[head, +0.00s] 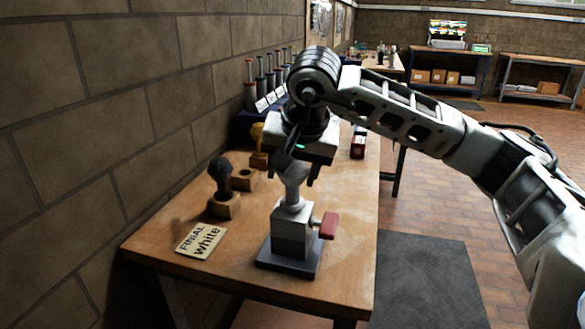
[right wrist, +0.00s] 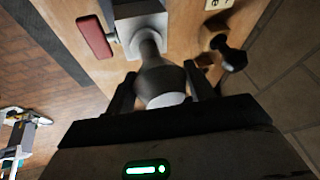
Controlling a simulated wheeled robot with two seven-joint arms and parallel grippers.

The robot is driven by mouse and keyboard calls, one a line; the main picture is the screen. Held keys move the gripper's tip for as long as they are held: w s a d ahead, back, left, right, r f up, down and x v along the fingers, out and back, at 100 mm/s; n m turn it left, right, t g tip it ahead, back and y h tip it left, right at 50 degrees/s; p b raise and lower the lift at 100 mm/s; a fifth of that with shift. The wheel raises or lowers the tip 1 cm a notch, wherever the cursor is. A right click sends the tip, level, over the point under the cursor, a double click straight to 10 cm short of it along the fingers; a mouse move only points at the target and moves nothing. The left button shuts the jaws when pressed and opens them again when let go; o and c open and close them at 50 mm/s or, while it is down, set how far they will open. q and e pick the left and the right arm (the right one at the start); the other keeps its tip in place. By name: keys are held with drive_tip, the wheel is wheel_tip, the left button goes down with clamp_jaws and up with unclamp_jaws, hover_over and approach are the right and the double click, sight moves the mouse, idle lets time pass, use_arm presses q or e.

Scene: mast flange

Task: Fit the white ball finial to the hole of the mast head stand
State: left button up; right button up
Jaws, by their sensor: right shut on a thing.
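The white ball finial (head: 292,190) is held upright, stem down, over the mast head stand (head: 291,235). My right gripper (head: 296,172) is shut on it from above. In the right wrist view the finial (right wrist: 160,82) sits between the two fingers, shaded grey with a white end. Its stem meets the top of the stand (right wrist: 140,22); I cannot tell how deep it sits in the hole, which is hidden. The stand has a dark base and a red handle (head: 328,226) on its right side. My left gripper is not in view.
A sign reading "FINIAL white" (head: 202,241) lies left of the stand. A black finial (head: 221,175) and a yellow one (head: 257,135) stand in wooden blocks, near a block with an empty hole (head: 243,177). A brick wall borders the table on the left.

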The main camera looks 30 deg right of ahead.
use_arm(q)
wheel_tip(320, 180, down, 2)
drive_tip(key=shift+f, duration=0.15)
use_arm(e)
drive_tip(key=shift+f, duration=0.45)
drive_tip(key=o, duration=1.2)
drive_tip(key=shift+o, duration=1.2)
drive_tip(key=shift+r, duration=0.1)
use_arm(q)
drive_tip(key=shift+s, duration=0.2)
use_arm(e)
drive_tip(key=shift+r, duration=0.1)
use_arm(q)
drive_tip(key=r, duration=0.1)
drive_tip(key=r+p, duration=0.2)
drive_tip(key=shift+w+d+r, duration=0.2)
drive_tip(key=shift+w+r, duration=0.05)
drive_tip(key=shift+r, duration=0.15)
use_arm(e)
drive_tip(key=v, duration=1.6)
